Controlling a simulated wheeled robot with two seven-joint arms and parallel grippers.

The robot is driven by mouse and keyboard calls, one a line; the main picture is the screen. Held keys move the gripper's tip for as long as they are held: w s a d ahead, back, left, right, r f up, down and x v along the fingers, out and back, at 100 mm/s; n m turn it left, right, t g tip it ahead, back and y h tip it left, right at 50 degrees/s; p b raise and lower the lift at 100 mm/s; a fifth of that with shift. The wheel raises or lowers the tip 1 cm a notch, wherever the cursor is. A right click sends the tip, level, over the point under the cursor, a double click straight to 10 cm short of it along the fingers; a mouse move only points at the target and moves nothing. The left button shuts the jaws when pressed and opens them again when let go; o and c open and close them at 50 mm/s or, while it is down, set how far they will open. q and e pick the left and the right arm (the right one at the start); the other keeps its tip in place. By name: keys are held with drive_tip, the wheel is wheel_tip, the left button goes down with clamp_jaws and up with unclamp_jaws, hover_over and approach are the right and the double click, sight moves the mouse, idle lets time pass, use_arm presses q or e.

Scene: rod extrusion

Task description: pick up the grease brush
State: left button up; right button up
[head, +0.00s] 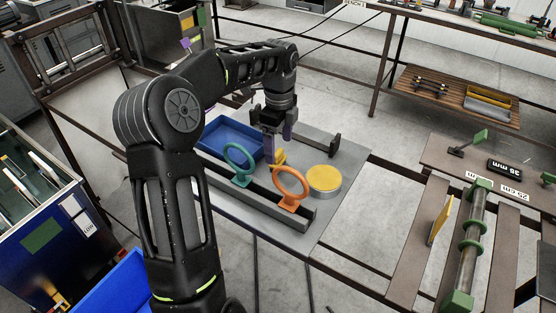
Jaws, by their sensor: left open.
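My left gripper (272,151) points down over the grey work plate, open, with its fingers beside a small yellow piece (279,158). This piece may be part of the grease brush, but it is partly hidden and too small to be sure. I cannot tell whether the fingers touch it. A round tin (324,181) with a yellow top, perhaps grease, stands to the right of the gripper. My right gripper is not in view.
A blue tray (213,148) lies left of the gripper. A teal ring (240,178) and an orange ring (289,201) stand upright in front of it, by a dark rail. A rack with a green-ended rod (471,240) stands at the right.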

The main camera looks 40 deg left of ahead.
sight(278, 151)
use_arm(q)
wheel_tip(278, 151, down, 4)
drive_tip(key=shift+s+a+r+p, duration=0.1)
drive_tip(key=shift+r+p, duration=0.05)
drive_tip(key=shift+p, duration=0.45)
drive_tip(key=shift+f, duration=0.5)
drive_tip(key=shift+c, duration=0.3)
drive_tip(key=c, duration=1.4)
drive_tip(key=shift+r, duration=0.15)
drive_tip(key=shift+c, duration=0.2)
drive_tip(key=shift+r, duration=0.25)
wheel_tip(278, 151, up, 9)
drive_tip(key=shift+r+b, duration=0.15)
drive_tip(key=shift+b, duration=0.35)
